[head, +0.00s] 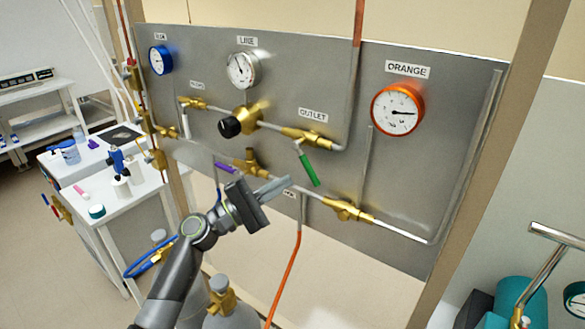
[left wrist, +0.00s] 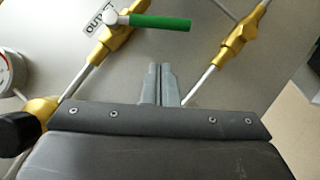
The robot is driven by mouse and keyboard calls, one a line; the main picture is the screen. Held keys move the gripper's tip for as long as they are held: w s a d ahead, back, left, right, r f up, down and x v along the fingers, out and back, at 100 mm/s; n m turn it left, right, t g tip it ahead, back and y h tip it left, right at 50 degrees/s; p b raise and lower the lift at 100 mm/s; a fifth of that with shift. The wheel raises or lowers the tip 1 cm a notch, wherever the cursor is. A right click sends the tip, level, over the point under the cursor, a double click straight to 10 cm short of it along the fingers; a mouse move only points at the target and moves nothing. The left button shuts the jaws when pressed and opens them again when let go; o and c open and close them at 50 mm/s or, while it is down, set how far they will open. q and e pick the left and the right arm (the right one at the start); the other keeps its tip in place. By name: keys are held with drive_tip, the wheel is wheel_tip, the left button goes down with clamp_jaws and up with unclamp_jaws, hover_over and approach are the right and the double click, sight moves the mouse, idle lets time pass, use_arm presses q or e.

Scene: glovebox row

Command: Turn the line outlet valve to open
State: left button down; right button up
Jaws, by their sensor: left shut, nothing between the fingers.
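The outlet valve (head: 305,134) is a brass body on a pipe under the OUTLET label (head: 313,115) on the grey panel. Its green lever (head: 308,169) hangs down and slightly right, crosswise to the pipe. In the left wrist view the green lever (left wrist: 162,21) lies across the top, with the brass valve body (left wrist: 112,42) to its left. My left gripper (head: 288,181) has its fingers together and empty, just left of the lever's lower end in the head view. In the left wrist view the fingertips (left wrist: 160,68) are below the lever, with a visible gap. My right gripper is not in view.
The panel also carries a black regulator knob (head: 230,127), a LINE gauge (head: 243,70), an orange-rimmed gauge (head: 397,109), and a lower brass valve (head: 347,210). A purple lever (head: 226,168) is left of my gripper. A gas cylinder (head: 221,308) stands below.

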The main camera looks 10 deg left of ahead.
sight(306, 164)
use_arm(q)
drive_tip(key=d, duration=0.1)
drive_tip(key=d+r+p, duration=0.2)
drive_tip(key=shift+s+d+r, duration=0.1)
drive_tip(key=shift+s, duration=0.2)
idle(0.3)
